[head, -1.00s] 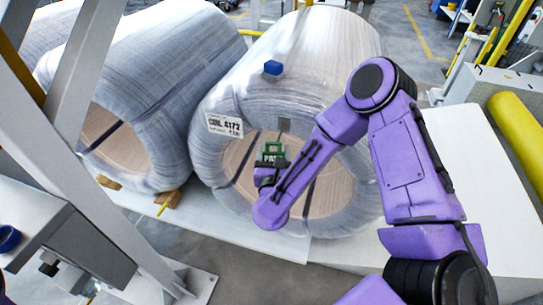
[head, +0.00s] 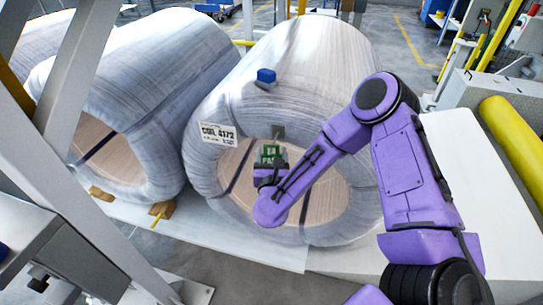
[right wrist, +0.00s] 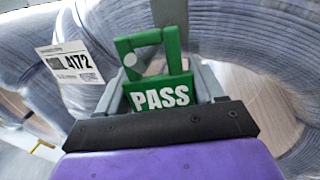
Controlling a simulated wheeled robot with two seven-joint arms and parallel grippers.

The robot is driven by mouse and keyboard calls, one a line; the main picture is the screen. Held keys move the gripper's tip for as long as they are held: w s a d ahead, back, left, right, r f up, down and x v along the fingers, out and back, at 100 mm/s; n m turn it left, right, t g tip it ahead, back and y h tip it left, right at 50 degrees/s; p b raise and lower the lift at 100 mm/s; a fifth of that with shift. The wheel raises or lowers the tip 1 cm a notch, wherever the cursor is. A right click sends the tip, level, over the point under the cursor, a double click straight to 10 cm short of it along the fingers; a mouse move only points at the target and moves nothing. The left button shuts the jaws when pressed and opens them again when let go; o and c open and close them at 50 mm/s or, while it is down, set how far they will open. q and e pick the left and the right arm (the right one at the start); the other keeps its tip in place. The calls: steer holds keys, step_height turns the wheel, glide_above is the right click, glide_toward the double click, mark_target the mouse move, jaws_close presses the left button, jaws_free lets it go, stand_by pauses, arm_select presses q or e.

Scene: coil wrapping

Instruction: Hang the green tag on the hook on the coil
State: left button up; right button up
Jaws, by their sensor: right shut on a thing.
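The green tag (head: 270,152) has an open loop at its top and reads PASS in the right wrist view (right wrist: 160,95). My right gripper (head: 268,170) is shut on the tag's lower part and holds it upright in front of the coil (head: 300,70) labelled 4172. A dark grey hook plate (head: 278,131) sits on the coil's end face, just above the tag. In the right wrist view the plate (right wrist: 169,14) shows behind the tag's loop. I cannot tell whether the hook touches or passes through the loop. My left gripper is not in view.
A second wrapped coil (head: 140,85) stands close on the left. A small blue block (head: 266,76) is on top of the labelled coil. A grey slanted frame post (head: 75,70) crosses the left side. A yellow cylinder (head: 512,145) lies at the right.

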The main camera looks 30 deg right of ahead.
steer(key=o, duration=1.1)
steer(key=shift+s, duration=0.1)
